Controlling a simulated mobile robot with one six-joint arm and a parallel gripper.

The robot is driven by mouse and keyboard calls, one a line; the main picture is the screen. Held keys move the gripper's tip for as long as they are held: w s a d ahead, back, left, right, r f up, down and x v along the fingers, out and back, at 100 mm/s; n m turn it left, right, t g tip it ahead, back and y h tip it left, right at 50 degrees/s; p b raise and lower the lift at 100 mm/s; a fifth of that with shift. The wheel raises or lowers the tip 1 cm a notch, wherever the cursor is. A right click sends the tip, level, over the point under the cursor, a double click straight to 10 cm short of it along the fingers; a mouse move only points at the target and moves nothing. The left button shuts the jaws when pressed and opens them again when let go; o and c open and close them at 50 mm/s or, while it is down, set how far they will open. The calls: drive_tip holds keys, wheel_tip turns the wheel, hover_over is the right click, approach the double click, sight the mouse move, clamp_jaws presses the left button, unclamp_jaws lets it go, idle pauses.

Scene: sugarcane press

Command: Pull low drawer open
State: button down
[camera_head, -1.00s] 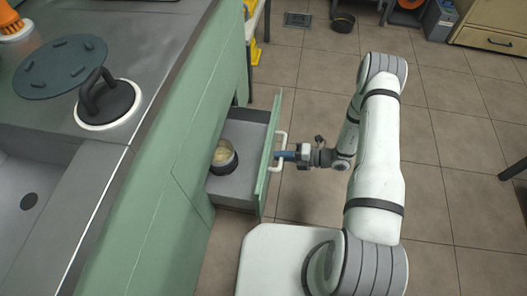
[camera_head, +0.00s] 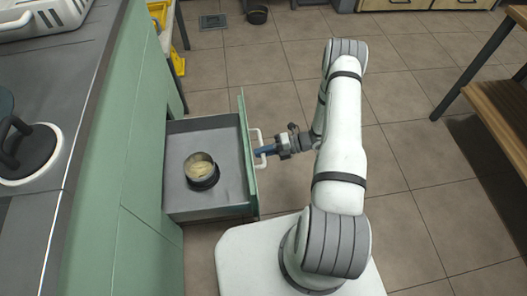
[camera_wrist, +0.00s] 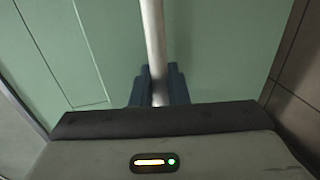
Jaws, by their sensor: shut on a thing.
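The low drawer (camera_head: 228,157) stands well out from the green cabinet (camera_head: 140,190), with its grey inside in plain view. A round container with pale contents (camera_head: 201,170) sits in it. The white handle (camera_head: 256,148) is on the drawer's green front. My gripper (camera_head: 265,151) is shut on the handle from the right. In the wrist view the handle bar (camera_wrist: 153,45) runs between the two dark blue fingers (camera_wrist: 159,86), with the green drawer front behind it.
A grey worktop (camera_head: 75,90) lies above the cabinet. A yellow item (camera_head: 177,62) stands beyond the drawer. A wooden bench (camera_head: 500,110) is at the right. The tiled floor (camera_head: 420,200) between is clear.

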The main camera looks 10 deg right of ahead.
drive_tip(key=c, duration=1.5)
unclamp_jaws()
drive_tip(key=p+v, duration=0.2)
drive_tip(key=v, duration=0.5)
drive_tip(key=shift+d, duration=0.4)
drive_tip(key=shift+s, duration=0.1)
